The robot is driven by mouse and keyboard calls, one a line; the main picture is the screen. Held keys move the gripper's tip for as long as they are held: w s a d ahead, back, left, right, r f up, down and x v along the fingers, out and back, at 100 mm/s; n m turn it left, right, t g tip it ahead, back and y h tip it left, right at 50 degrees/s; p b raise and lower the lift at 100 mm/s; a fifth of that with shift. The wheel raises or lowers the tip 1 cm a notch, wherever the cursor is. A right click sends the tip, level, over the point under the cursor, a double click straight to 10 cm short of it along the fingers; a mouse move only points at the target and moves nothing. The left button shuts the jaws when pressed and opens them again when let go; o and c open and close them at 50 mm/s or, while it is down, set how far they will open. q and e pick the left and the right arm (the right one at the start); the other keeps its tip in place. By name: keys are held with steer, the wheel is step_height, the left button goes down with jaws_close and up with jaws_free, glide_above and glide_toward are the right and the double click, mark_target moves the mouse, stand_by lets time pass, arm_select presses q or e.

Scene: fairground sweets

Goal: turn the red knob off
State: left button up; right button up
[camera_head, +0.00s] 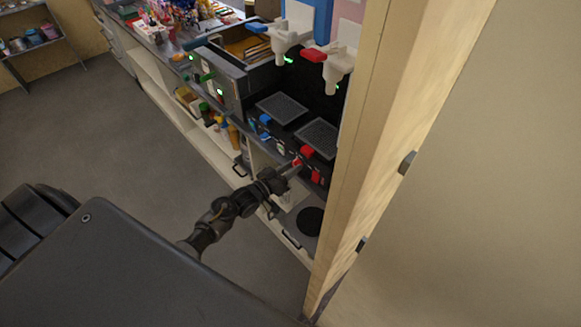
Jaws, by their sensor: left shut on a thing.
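The black machine has red parts on its right side: a red block (307,151) on top and a small red piece (316,177) on the front. My left gripper (295,164) reaches in from the lower left and is shut on a small red knob (299,161) on the front, just left of and below the red block. The fingers partly hide the knob, so its turn angle cannot be told. My right gripper is not in view.
Blue parts (265,119) sit left of the red ones. White dispensers with a blue (257,27) and a red lever (314,55) hang above two grey trays (281,108). A wooden post (385,120) stands close on the right.

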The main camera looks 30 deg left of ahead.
arm_select(q)
steer(key=shift+n+p, duration=1.05)
steer(key=shift+n, duration=2.45)
steer(key=o, duration=1)
